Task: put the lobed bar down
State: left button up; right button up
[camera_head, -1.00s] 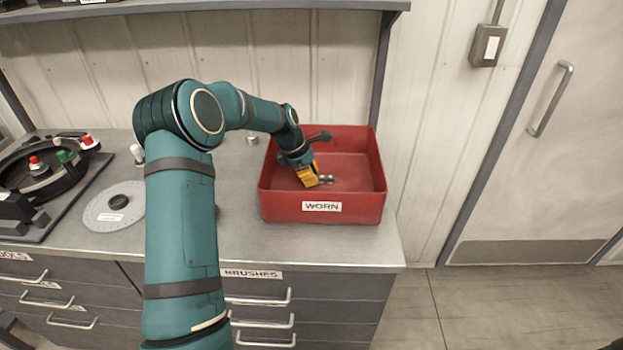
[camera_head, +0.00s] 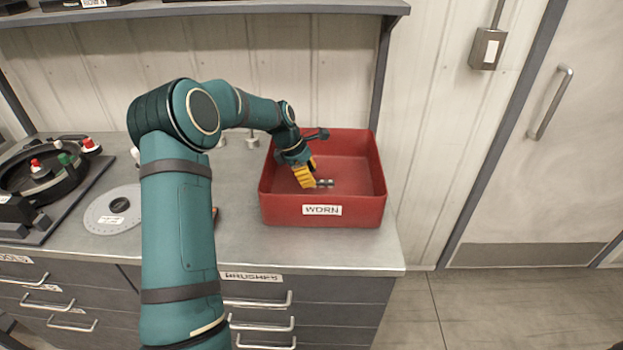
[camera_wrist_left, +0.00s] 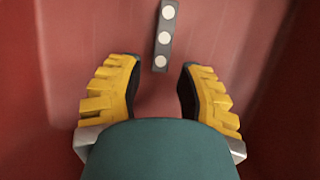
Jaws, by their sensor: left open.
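The lobed bar (camera_head: 325,183) lies on the floor of the red bin labelled WORN (camera_head: 366,205). In the left wrist view the bar (camera_wrist_left: 165,36) is a dark grey strip with a row of pale round spots, its near end just beyond my fingertips. My left gripper (camera_head: 309,181) is inside the bin, just left of the bar. Its yellow fingers (camera_wrist_left: 158,78) are spread apart with nothing between them. In the head view the far end of the bar shows beside the fingers, and part of it may be hidden. My right gripper is not in view.
The bin stands at the right end of the grey counter (camera_head: 240,240), its walls close around my gripper. A round grey disc (camera_head: 100,218) and a black ring-shaped device (camera_head: 30,172) are at left. A shelf (camera_head: 290,7) runs above.

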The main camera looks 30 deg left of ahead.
pick_arm(q)
jog(key=p+v, duration=0.1)
jog(key=v, duration=0.8)
jog(key=shift+r, duration=0.4)
jog(key=shift+s+a, duration=0.15)
jog(key=shift+s, duration=0.05)
